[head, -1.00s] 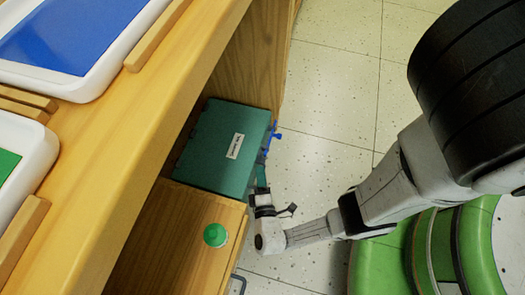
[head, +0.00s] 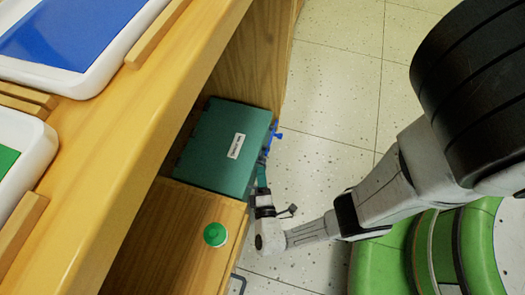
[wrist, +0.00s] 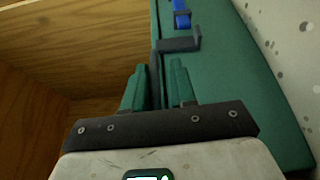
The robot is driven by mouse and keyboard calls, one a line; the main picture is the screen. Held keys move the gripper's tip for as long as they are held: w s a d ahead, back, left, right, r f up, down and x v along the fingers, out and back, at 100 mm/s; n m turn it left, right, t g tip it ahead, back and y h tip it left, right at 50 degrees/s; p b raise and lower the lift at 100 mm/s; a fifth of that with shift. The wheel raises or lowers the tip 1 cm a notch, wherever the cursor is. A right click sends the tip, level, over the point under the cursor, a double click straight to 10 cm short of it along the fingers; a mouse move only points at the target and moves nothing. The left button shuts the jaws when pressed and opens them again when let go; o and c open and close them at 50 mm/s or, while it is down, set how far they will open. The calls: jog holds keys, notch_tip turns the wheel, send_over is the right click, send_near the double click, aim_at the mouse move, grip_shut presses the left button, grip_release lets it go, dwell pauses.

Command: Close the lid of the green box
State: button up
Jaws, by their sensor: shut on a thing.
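The green box (head: 208,155) sits in the wooden cupboard, with a white label on top and a blue latch (head: 274,137) at its right edge. From above its lid looks down or nearly down; any gap is hidden. My gripper (head: 262,165) is at the box's right side near the front corner. In the wrist view its green fingers (wrist: 158,82) are shut around a dark grey handle (wrist: 181,44) on the green box face (wrist: 235,90). The blue latch also shows there (wrist: 181,15). I cannot tell whether the handle is on lid or body.
The wooden counter (head: 125,125) with white trays overhangs at left. The cupboard's wooden wall (head: 250,65) stands behind. Open speckled floor (head: 330,110) lies to the right.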

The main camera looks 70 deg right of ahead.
jog(key=v, duration=1)
jog(key=shift+a, duration=0.35)
jog(key=shift+s, duration=0.15)
